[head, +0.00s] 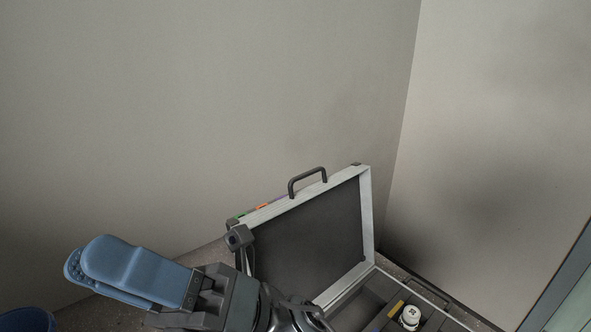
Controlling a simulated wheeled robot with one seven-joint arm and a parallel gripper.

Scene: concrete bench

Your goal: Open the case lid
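The case has a silver frame and a dark panelled lid (308,238) with a black handle on its top edge. The lid stands up, open, at the centre right. The case's lower part (359,296) shows at the bottom, cut off by the picture edge. My gripper (84,258) has blue fingers and points left, in front of the lid's left side and apart from the handle. The two fingers overlap in this view, so the gap between them is hidden. My wrist hides the lid's lower left corner.
Inside the case are a white round piece (410,316) and a yellow strip (395,309). A blue round object (27,320) is cut off at the lower left. Walls (200,110) rise close behind and at the right.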

